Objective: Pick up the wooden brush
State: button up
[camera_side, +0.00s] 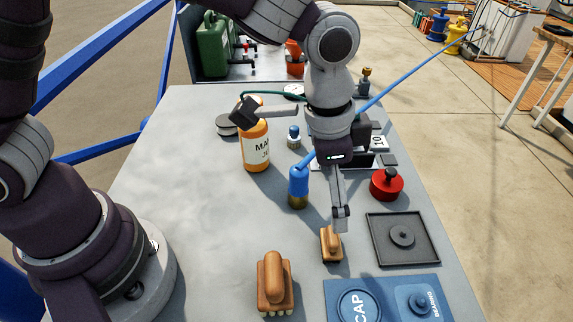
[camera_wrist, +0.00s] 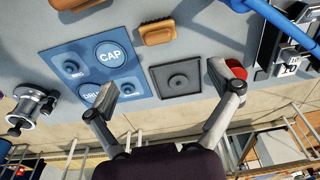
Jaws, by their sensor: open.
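Two brown wooden brushes lie at the near side of the table in the side view. The larger brush (camera_side: 273,283) has a rounded handle and pale bristles below. The smaller brush (camera_side: 331,244) is to its right and farther back, beside the black tray. In the wrist view the smaller brush (camera_wrist: 158,33) is at the top middle and part of the larger brush (camera_wrist: 75,3) is at the top edge. My gripper (camera_side: 292,163) is open and empty, its fingers wide apart above the table. In the wrist view my gripper (camera_wrist: 163,84) is apart from both brushes.
A black square tray (camera_side: 373,250) and a blue mat (camera_side: 336,288) marked CAP lie on the right. A red knobbed part (camera_side: 387,184), an orange bottle (camera_side: 254,150) and a blue-topped bottle (camera_side: 298,185) stand farther back. Bare table lies left of the brushes.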

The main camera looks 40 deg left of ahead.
aim_at(331, 235)
jog(key=f, duration=0.7)
jog(key=d+f, duration=0.1)
jog(key=f, duration=0.3)
jog(key=shift+w+f, duration=0.2)
jog(key=shift+w, duration=0.2)
jog(key=c, duration=1.2)
